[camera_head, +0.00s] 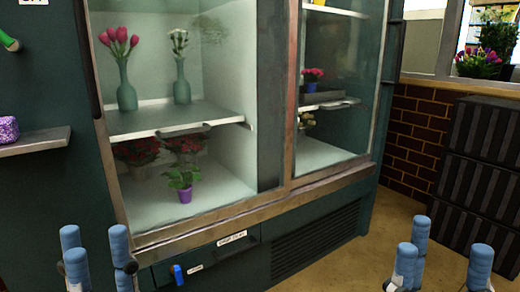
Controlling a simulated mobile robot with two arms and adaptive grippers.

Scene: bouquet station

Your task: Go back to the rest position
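My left gripper (97,256) is at the bottom left of the head view, in front of the lower left corner of the display cooler. Its blue-tipped fingers stand apart with nothing between them. My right gripper (446,254) is at the bottom right, in front of the brown floor. Its fingers are also apart and empty. Both point upward in the picture. The lower parts of both grippers are cut off by the frame's bottom edge.
A dark green cooler (262,240) with glass doors holds vases and potted flowers. A blue item (178,275) is on its lower front. A shelf (36,142) with a purple item (8,130) is at left. Dark stacked crates (484,165) stand at right. Floor (375,250) is clear between.

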